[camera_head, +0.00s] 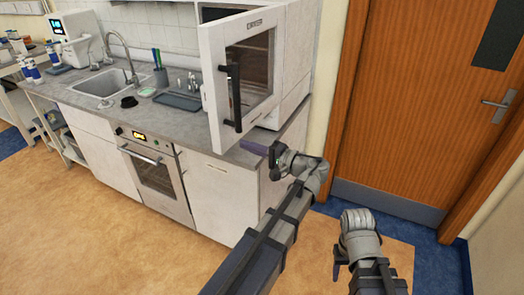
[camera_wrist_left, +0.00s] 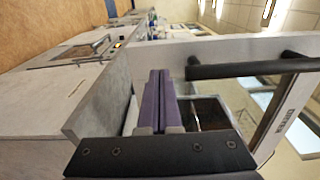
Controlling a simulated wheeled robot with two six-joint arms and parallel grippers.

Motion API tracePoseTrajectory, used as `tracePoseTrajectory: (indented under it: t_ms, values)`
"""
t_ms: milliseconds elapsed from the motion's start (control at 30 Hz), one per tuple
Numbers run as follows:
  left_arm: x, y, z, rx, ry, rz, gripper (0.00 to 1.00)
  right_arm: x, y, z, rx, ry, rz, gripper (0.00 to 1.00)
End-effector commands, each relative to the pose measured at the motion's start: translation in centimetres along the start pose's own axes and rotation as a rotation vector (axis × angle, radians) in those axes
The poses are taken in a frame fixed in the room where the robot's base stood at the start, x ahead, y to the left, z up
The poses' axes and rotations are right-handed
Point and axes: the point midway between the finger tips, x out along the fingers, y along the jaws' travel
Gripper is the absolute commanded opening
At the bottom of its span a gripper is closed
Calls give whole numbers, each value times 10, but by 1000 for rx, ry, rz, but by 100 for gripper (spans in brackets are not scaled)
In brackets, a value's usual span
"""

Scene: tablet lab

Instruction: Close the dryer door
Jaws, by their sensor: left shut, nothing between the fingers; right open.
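The dryer (camera_head: 297,50) stands on the right end of the counter. Its white door (camera_head: 215,60) has a window and a black bar handle (camera_head: 234,95), and it stands wide open. My left gripper (camera_head: 250,148) is shut and empty, its purple fingers just below the door's lower edge near the counter front. In the left wrist view, the purple fingers (camera_wrist_left: 158,100) lie together, with the door handle (camera_wrist_left: 240,68) to their right. I see no clear contact with the door. My right gripper (camera_head: 338,262) is open, low and away from the dryer; its fingers are hard to make out.
The counter (camera_head: 200,122) holds a sink (camera_head: 105,85), a dark tray (camera_head: 178,101) and a pen cup (camera_head: 160,77). Below are an oven (camera_head: 155,175) and a cabinet (camera_head: 220,200). A wooden door (camera_head: 425,100) stands at right. The floor in front is clear.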

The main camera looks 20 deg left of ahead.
Motion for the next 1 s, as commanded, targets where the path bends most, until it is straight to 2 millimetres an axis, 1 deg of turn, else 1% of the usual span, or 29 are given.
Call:
tracePoseTrajectory:
  t_ms: [33, 100, 300, 500, 867, 1000]
  values:
    - [11, 0, 1, 0, -4, 0, 0, 0, 0, 0, 0, 0, 0, 56]
    - [23, 0, 1, 0, -3, 0, 0, 0, 0, 0, 0, 0, 0, 56]
    - [46, 0, 0, 0, -1, 0, 0, 0, 0, 0, 0, 0, 0, 56]
    - [56, 0, 0, 0, 0, 1, 0, 0, 0, 0, 0, 0, 0, 56]
    - [56, 0, 0, 0, 1, 1, 0, 0, 0, 0, 0, 0, 0, 56]
    - [64, 0, 3, 0, 16, 1, 0, 0, 0, 0, 0, 0, 0, 56]
